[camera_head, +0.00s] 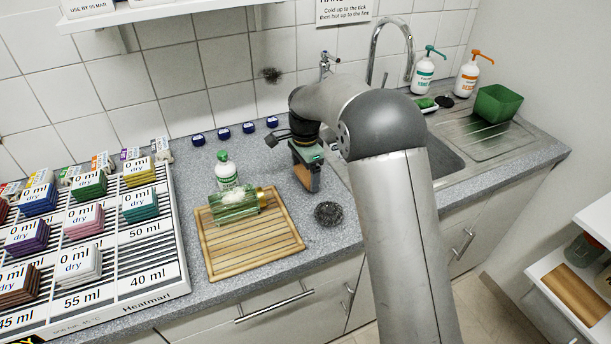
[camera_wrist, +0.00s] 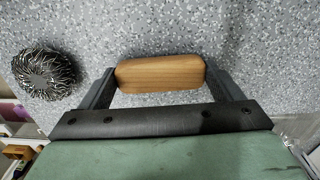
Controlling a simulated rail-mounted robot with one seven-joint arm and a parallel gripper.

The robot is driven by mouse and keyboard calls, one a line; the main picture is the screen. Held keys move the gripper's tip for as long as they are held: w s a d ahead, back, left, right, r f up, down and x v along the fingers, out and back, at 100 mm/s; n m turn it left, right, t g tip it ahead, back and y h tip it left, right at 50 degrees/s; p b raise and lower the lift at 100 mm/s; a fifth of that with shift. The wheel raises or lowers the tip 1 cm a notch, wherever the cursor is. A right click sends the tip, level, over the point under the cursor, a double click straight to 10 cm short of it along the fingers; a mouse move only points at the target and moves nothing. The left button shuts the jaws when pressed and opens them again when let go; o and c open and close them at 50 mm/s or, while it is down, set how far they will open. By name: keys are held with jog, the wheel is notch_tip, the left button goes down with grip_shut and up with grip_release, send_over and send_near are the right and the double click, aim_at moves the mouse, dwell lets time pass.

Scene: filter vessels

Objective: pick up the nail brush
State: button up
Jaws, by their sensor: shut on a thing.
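The nail brush, seen as a rounded wooden block (camera_wrist: 160,74), sits between the two fingers of my gripper (camera_wrist: 160,82) in the wrist view. My gripper is shut on it across its length, with a fingertip at each end. Only its wooden side shows; I cannot see bristles. In the head view, my gripper (camera_head: 308,172) points down over the grey worktop, between the wooden board and the sink, with a brown bit of wood at its tips. I cannot tell whether the brush still touches the worktop.
A dark wire scourer (camera_head: 328,213) lies close to my gripper and shows in the wrist view (camera_wrist: 44,73). A slatted wooden board (camera_head: 250,245) with a clear green bottle (camera_head: 234,207) is at left. A white-green bottle (camera_head: 226,170) stands behind. The tap (camera_head: 388,45) rises behind my arm.

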aim_at(305, 173)
jog(key=shift+r, duration=0.2)
jog(key=shift+r, duration=0.3)
notch_tip(305, 173, up, 2)
jog(key=shift+r, duration=0.1)
jog(key=s+a+r+b, duration=0.2)
jog(key=s+r+b, duration=0.1)
jog(key=s+r, duration=0.7)
jog(key=s, duration=0.3)
jog(key=shift+s+a+b, duration=0.3)
jog(key=shift+s, duration=0.05)
jog(key=shift+o, duration=1)
jog(key=shift+a, duration=0.1)
jog(key=shift+c, duration=0.5)
